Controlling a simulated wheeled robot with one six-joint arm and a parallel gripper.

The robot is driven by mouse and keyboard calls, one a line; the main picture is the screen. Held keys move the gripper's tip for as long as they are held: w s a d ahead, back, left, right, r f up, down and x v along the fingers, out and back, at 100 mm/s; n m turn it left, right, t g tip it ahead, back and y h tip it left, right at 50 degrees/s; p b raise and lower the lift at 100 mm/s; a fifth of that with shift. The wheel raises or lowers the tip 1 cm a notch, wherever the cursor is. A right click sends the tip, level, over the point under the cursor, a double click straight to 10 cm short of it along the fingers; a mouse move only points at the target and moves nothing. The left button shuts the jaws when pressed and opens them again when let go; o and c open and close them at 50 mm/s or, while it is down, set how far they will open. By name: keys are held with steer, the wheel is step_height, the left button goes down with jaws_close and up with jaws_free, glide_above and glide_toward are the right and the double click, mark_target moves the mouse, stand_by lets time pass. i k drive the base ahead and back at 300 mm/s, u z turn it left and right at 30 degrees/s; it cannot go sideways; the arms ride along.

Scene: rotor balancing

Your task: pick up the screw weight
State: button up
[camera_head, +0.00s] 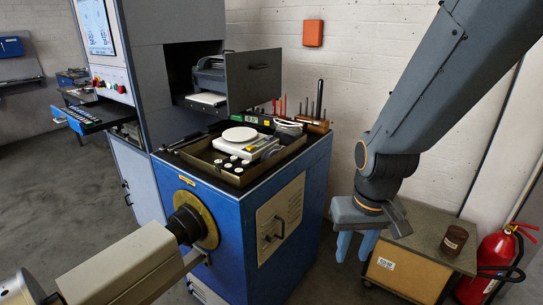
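A brown tray (196,160) lies on top of the blue cabinet (225,235). Several small pale round pieces (238,170) stand in its front part, well apart from my gripper. They are too small to tell whether one is the screw weight. A white round plate on a scale-like device (240,135) stands behind them.
A rack of tools (316,124) stands at the cabinet's back right. An open drawer (254,78) juts out above the tray. A wooden cabinet (400,268) with a brown jar (454,241) and a red fire extinguisher (492,265) stand at right. A beige shaft housing (125,265) fills the lower left.

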mark_target(229, 167)
steer(key=z, duration=0.95)
steer(key=i, duration=1.3)
steer(key=u, duration=1.5)
